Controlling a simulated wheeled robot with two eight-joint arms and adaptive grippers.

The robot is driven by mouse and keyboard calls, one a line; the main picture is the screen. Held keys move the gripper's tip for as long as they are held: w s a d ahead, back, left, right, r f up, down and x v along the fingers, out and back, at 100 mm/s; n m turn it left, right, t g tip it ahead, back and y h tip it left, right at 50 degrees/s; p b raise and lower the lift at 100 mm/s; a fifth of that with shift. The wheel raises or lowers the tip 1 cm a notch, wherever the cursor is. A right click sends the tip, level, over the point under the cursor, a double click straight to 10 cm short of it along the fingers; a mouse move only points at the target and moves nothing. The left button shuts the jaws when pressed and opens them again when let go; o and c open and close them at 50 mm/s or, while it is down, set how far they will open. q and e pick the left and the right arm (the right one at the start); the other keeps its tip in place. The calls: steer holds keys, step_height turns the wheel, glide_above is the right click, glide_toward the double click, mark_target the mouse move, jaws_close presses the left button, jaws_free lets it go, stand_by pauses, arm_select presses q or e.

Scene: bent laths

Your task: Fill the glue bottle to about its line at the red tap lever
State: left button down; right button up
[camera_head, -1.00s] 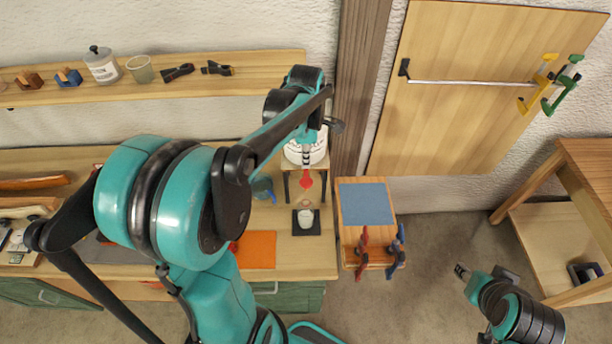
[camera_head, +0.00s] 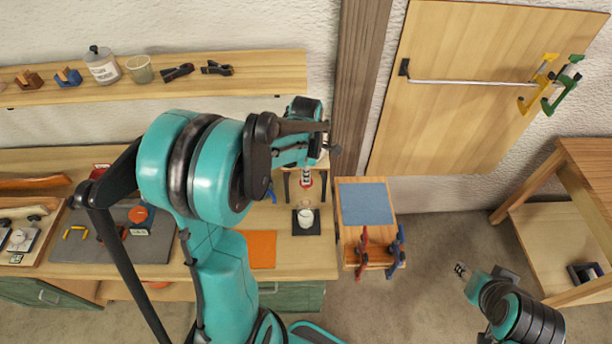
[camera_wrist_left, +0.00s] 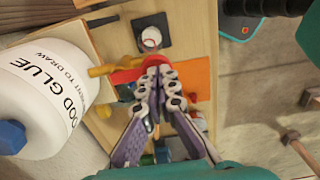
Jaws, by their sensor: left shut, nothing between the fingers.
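The glue bottle (camera_head: 305,218) is a small pale vessel standing upright on a black pad (camera_head: 314,229) under the tap. In the left wrist view the bottle (camera_wrist_left: 151,37) shows from above, with white inside; its level against the line is not clear. The red tap lever (camera_wrist_left: 127,74) sits beside a brass tap (camera_wrist_left: 103,70) on the white glue container (camera_wrist_left: 42,95). My left gripper (camera_wrist_left: 158,68) is shut and empty, its tips at the lever, seemingly touching it. In the head view the left gripper (camera_head: 306,179) mostly covers the lever. My right gripper (camera_head: 461,269) hangs far right, away from the bottle.
An orange sheet (camera_head: 262,249) lies left of the pad on the bench. A small wooden stand (camera_head: 348,215) with a blue top and red and blue clamps adjoins on the right. A shelf (camera_head: 240,88) runs above. Open floor lies right of the stand.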

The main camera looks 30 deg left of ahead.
mark_target(306, 186)
arm_select(q)
steer(key=shift+s+d+f+t+y+b, duration=0.2)
steer(key=shift+f+t+y+b, duration=0.2)
steer(key=shift+t+b, duration=0.15)
steer(key=shift+s+d+f+t+y+b, duration=0.15)
steer(key=shift+f+t+y+b, duration=0.25)
steer(key=shift+t+b, duration=0.3)
steer(key=shift+s+f+t+y+b, duration=0.15)
steer(key=shift+f+t+y+b, duration=0.15)
steer(key=shift+f+t+b, duration=0.3)
steer(key=shift+f+b, duration=0.1)
steer(key=shift+b, duration=0.2)
steer(key=shift+r, duration=0.25)
stand_by(3.9)
steer(key=shift+r+p, duration=0.65)
steer(key=shift+p, duration=0.1)
steer(key=shift+r, duration=0.1)
